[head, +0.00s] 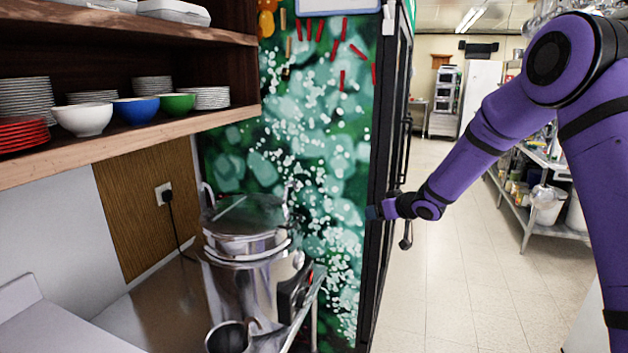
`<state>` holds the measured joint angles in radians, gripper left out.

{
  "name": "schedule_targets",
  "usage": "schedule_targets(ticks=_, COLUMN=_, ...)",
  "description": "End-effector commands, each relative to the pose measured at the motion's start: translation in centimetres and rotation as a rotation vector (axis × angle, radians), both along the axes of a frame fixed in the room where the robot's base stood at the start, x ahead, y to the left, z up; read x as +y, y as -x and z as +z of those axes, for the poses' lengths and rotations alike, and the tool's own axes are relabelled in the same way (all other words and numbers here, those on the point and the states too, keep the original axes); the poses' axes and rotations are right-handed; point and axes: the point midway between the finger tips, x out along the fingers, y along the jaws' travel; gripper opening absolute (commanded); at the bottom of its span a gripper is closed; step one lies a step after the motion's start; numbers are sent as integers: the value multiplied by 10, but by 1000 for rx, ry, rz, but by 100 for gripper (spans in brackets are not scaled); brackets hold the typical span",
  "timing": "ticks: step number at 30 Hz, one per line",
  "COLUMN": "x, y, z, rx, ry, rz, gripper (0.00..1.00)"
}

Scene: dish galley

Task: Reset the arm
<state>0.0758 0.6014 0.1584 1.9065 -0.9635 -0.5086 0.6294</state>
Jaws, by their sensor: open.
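My purple arm (490,130) comes in from the right side of the head view and reaches toward the middle. My gripper (374,212) is at its far end, small and dark, in front of the edge of the tall dark-framed cabinet (388,120). Its fingers are too small to make out singly. I see nothing held in it. I cannot tell whether it touches the cabinet.
A steel pot (245,270) stands on the counter (150,300) at lower left, with a smaller metal vessel (228,338) in front. A wooden shelf (130,145) holds bowls and plates. The tiled floor (470,270) is open; a steel rack (535,200) stands right.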

Motion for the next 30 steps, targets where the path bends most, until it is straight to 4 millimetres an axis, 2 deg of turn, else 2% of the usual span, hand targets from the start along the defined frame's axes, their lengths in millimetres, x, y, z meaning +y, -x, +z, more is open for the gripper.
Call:
schedule_targets(ticks=1, x=-7, y=6, z=21, rx=-10, ry=33, rz=-32, gripper=67)
schedule_targets(ticks=3, x=-18, y=16, z=43, rx=-11, ry=76, rz=-79, gripper=67)
schedule_targets(ticks=8, x=-43, y=46, z=90, rx=-2, ry=166, rz=-186, gripper=67)
schedule_targets(ticks=15, x=-76, y=108, z=150, rx=41, ry=266, rz=-331, gripper=67)
schedule_targets(ticks=20, x=-95, y=159, z=180, rx=91, ry=310, rz=-416, gripper=67)
schedule_targets(ticks=24, x=-108, y=209, z=199, rx=145, ry=333, rz=-478, gripper=67)
schedule_targets(ticks=30, x=-120, y=284, z=217, rx=237, ry=341, rz=-541, gripper=67)
